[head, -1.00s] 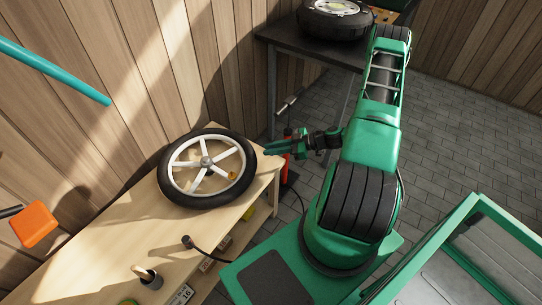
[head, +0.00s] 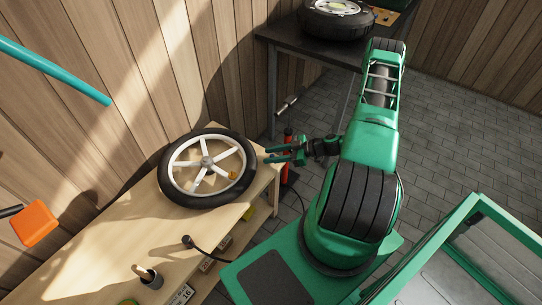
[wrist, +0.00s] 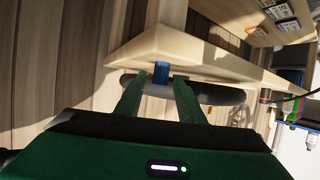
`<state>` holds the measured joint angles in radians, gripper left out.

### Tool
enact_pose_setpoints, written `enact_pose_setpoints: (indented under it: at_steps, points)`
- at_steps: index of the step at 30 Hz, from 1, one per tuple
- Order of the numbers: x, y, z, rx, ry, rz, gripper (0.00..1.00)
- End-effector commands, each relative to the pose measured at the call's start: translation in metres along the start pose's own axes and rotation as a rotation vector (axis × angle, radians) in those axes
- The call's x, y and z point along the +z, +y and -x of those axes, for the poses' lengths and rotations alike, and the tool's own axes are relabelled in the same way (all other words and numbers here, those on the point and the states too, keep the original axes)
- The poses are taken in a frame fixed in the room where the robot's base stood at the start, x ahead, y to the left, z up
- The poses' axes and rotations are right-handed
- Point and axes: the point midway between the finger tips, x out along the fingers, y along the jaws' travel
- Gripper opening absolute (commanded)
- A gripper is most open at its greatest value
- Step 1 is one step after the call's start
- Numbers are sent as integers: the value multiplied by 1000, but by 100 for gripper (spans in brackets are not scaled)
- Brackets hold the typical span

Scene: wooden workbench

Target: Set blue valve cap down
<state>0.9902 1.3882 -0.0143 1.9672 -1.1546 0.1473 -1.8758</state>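The blue valve cap (wrist: 161,73) shows in the wrist view, by the front edge of the wooden bench (head: 108,248) near its corner. My gripper (head: 267,155) is at the right end of the bench, its two fingers spread. In the wrist view my gripper (wrist: 159,78) has a finger on each side of the cap, with small gaps. Whether the cap rests fully on the bench top is hard to tell. In the head view the cap is not discernible.
A black-tyred wheel (head: 208,162) with white spokes lies on the bench just left of my gripper. A red tool (head: 288,141) is behind the fingers. A hose and a cup (head: 151,279) are nearer. A dark table (head: 310,48) with another wheel stands behind.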

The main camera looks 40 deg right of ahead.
Motion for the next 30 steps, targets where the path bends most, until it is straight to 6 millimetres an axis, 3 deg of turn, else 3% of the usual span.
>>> enact_pose_setpoints:
  at_steps: [4, 8, 21, 30]
  points:
    - [-1, 0, 4, 1, 0, 0, 35]
    - [-1, 1, 20, 3, -1, 0, 35]
    - [-1, 1, 102, 2, -1, 1, 35]
    - [-6, 1, 122, -15, -20, -8, 35]
